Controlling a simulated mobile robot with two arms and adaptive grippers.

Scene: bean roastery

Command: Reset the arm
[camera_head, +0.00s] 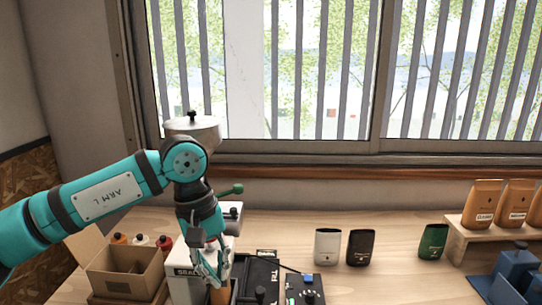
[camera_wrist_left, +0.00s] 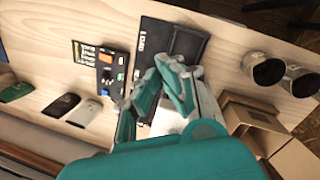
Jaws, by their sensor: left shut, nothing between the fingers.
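My left arm comes in from the left in the head view and bends down at the wrist. My left gripper (camera_head: 220,278) points down over the front of the table, beside a white machine (camera_head: 184,288) with partly hidden lettering. Its fingers are shut and nothing shows between them. In the left wrist view, the gripper (camera_wrist_left: 160,78) is in front of a black panel (camera_wrist_left: 187,44) on the table. An orange-brown item (camera_head: 221,296) shows just below the fingertips in the head view; whether they touch, I cannot tell. My right gripper is not in view.
An open cardboard box (camera_head: 125,279) stands left of the gripper. A control box (camera_head: 306,292) lies to its right. White (camera_head: 327,246), black (camera_head: 360,247) and green (camera_head: 432,241) pouches stand farther back. Two metal cups (camera_wrist_left: 265,68) show in the wrist view. Blue containers (camera_head: 515,262) are far right.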

